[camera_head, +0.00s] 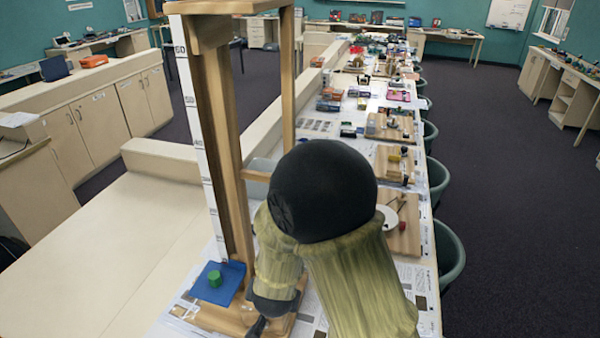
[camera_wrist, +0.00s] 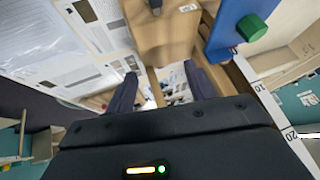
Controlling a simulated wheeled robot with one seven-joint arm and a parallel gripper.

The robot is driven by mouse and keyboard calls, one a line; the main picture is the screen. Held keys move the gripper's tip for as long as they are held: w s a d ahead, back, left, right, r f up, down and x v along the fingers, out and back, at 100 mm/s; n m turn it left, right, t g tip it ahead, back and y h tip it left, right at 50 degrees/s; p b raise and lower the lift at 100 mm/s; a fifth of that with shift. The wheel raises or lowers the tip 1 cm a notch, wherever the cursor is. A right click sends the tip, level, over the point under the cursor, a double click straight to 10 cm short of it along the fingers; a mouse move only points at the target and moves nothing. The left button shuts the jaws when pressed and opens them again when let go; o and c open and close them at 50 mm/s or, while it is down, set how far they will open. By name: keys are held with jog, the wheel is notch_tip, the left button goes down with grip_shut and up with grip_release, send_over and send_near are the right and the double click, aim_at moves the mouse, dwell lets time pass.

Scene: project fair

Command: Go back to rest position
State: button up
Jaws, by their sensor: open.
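My gripper shows in the wrist view (camera_wrist: 162,92) with its two dark fingers apart and nothing between them. In the head view my arm covers the middle of the table, and a small dark part of the gripper end (camera_head: 262,322) shows at the bottom. A green cylinder (camera_head: 214,279) stands on a blue square plate (camera_head: 220,292) at the foot of a wooden stand with a measuring scale (camera_head: 198,130). The green cylinder (camera_wrist: 251,28) and blue plate (camera_wrist: 228,40) also show at the upper right of the wrist view, beside my gripper and apart from it.
The tall wooden frame (camera_head: 228,150) rises close to my arm's left. A long table beyond holds wooden boards (camera_head: 400,238) and many small items. Green chairs (camera_head: 448,250) line its right side. The dark floor (camera_head: 510,200) on the right is open.

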jog(key=s+d+r+n+g+h, duration=0.15)
jog(key=s+d+r, duration=0.3)
jog(key=d, duration=0.65)
jog(key=s+d+r+n+g, duration=0.15)
jog(key=s+d+r, duration=0.3)
jog(key=d, duration=0.65)
notch_tip(320, 180, down, 10)
jog(key=b, duration=1.1)
jog(key=shift+w+m+g, duration=0.15)
jog(key=shift+m+g, duration=0.15)
jog(key=shift+g, duration=0.1)
